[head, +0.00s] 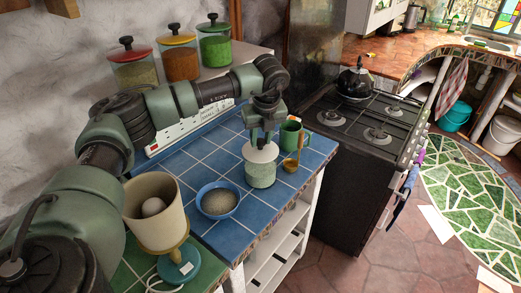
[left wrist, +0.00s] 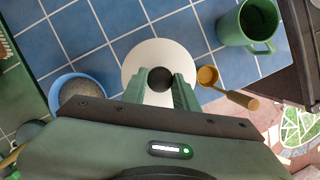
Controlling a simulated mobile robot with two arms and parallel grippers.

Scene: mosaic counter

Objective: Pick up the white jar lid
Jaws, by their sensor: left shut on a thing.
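The white jar lid (head: 260,153) is a round disc on top of a glass jar (head: 261,174) with pale green contents, on the blue tiled counter. In the left wrist view the lid (left wrist: 143,60) shows from above with a dark round knob (left wrist: 161,79) at its middle. My left gripper (head: 262,143) points down over the lid. Its two fingers (left wrist: 160,88) are shut on the knob. I cannot tell any gap between lid and jar. My right gripper is not in view.
A green mug (head: 291,135) and a wooden scoop (head: 291,164) stand close on the right. A blue bowl (head: 218,203) and a lamp (head: 156,208) are at the left front. Jars with red, yellow and green lids (head: 176,58) stand behind. A black stove (head: 352,150) is on the right.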

